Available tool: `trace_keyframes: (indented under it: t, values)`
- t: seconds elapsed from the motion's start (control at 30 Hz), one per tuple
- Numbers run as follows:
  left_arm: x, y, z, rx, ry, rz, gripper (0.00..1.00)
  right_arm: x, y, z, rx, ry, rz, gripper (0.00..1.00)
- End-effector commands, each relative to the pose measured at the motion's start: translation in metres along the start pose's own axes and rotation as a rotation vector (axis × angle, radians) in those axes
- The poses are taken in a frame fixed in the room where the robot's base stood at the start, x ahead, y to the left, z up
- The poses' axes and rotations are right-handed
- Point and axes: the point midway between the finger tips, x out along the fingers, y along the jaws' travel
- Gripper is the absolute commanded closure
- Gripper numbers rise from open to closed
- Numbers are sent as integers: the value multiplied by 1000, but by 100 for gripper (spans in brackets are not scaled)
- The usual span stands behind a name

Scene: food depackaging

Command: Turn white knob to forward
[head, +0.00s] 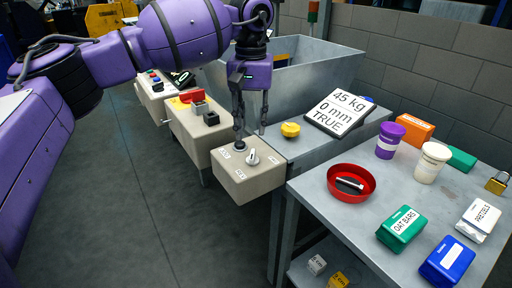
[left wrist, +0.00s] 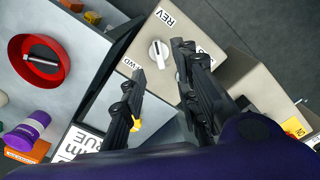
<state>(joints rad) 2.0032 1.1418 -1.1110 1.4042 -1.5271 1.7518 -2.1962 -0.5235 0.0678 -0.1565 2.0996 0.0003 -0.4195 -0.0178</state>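The white knob (head: 252,157) sits on top of a beige control box at the corner of the metal bench. It also shows in the left wrist view (left wrist: 159,54), where a REV label (left wrist: 166,17) lies above it and a partly hidden FWD label (left wrist: 131,66) lies to its lower left. The knob's handle stands roughly upright in that view, between the two labels. My left gripper (head: 251,140) points down over the box, close to the knob. My right gripper is in neither view.
More control boxes (head: 198,128) with a red and yellow button stand to the left. A yellow knob-like object (head: 290,129) and a display (head: 341,112) are behind the box. The table at right holds a red bowl (head: 336,191), cups and packages.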

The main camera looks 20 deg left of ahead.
Motion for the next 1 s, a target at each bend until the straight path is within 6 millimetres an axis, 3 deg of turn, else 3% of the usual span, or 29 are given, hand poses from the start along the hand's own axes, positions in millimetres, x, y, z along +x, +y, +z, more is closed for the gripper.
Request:
trace_keyframes:
  t: [0.17, 0.5, 0.87, 1.0]
  values:
    - [24, 0, 1, 7, -4, 0, 71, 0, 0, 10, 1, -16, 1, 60]
    - [71, 1, 1, 5, -3, 3, 71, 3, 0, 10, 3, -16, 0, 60]
    - [77, 2, 1, 5, -1, 5, 71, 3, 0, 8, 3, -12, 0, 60]
    - [77, 2, 1, 4, -2, 5, 89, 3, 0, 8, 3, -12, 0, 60]
